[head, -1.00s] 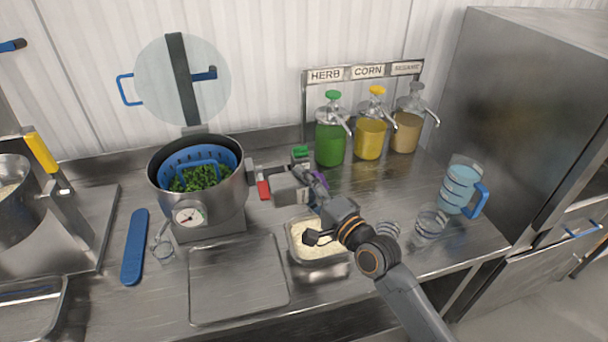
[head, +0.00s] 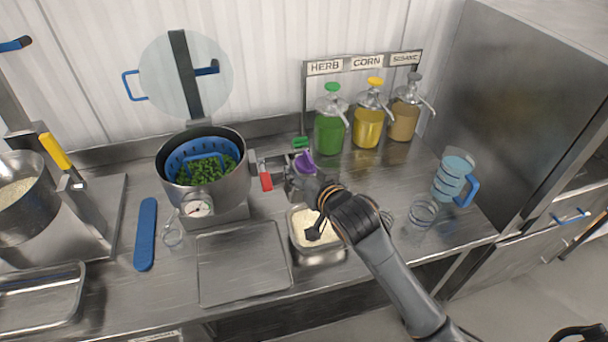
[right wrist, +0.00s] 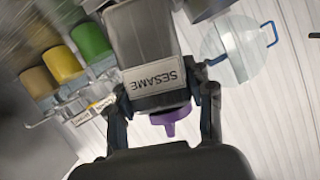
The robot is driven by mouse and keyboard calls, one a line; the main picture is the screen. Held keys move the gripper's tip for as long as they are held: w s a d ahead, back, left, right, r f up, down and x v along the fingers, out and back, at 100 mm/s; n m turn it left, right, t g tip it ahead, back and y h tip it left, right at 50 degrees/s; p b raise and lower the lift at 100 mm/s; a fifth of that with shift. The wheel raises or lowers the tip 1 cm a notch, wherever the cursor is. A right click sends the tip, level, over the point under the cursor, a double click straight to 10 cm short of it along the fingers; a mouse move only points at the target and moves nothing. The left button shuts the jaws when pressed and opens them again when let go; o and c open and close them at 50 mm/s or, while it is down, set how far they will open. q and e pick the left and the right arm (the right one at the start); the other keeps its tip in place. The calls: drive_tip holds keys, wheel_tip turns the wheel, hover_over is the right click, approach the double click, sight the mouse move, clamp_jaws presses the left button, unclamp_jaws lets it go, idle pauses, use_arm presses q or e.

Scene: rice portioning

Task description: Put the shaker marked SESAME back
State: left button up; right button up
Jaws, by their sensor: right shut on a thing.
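The shaker marked SESAME (right wrist: 150,60) is a grey, square-sided container with a white label and a purple top (right wrist: 172,119). In the right wrist view its label reads upside down. My right gripper (right wrist: 163,100) is shut on it, one finger on each side. In the head view my right gripper (head: 305,188) is just right of the pot, with the shaker's purple top (head: 304,163) showing behind it. The gripper hides much of the shaker's body. Whether its base touches anything cannot be told. My left gripper is not in view.
A red piece (head: 266,181) and a green piece (head: 300,142) are close by the gripper. The pot (head: 205,190) with greens stands left. A steel pan of rice (head: 318,257) is below my arm. Pump dispensers (head: 367,128) stand behind. A flat tray (head: 243,265) lies in front.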

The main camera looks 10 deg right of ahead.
drive_tip(key=shift+r+n+h, duration=0.25)
drive_tip(key=shift+n+h, duration=0.45)
drive_tip(key=shift+n, duration=0.3)
drive_tip(key=shift+f, duration=0.1)
